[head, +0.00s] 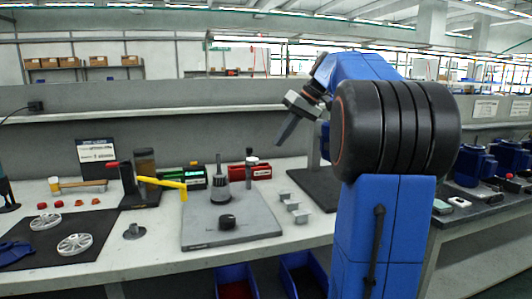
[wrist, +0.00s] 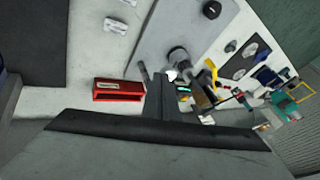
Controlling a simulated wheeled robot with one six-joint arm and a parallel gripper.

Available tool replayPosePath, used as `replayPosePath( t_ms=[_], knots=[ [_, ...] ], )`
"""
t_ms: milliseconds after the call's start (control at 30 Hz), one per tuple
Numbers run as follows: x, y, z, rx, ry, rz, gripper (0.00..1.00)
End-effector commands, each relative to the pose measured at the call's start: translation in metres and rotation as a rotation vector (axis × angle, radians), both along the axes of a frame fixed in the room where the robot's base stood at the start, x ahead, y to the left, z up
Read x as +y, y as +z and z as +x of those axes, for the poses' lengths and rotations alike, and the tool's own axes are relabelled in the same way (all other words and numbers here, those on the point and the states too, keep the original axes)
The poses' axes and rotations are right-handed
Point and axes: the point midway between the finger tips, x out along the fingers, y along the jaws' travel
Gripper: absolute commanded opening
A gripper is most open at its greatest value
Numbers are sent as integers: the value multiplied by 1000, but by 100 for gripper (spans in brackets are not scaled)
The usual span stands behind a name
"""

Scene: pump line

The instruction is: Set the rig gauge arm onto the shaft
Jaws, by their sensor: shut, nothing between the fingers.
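A grey base plate (head: 200,238) lies on the bench with a dark stepped hub and upright shaft (head: 219,185) near its back. A low round black piece (head: 228,221) sits towards its front. A slim dark post with a wider top (head: 249,165) stands at the plate's back right; I cannot tell whether this is the gauge arm. The plate (wrist: 165,38), hub and shaft (wrist: 179,57) and round black piece (wrist: 211,9) also show in the wrist view. My gripper (head: 281,142) is shut and empty, above the bench, up and right of the shaft; its fingers (wrist: 170,80) show in the wrist view.
A red box (head: 262,171) stands behind the post and a green-marked black box (head: 194,177) behind the shaft. Several small grey blocks (head: 292,205) lie right of the plate. A yellow-handled tool (head: 163,184) sticks out at left. Blue bins (head: 236,279) sit below the bench.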

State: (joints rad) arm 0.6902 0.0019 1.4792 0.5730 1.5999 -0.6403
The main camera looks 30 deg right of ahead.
Motion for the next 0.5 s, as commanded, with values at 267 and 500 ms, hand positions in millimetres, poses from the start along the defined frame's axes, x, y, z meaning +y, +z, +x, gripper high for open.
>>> replayPosePath(
  t_ms=[267, 500],
  knots=[
    [-55, 17, 14, -49, 27, 35, 0],
    [-64, 21, 15, -61, 34, 41, 0]
  ],
)
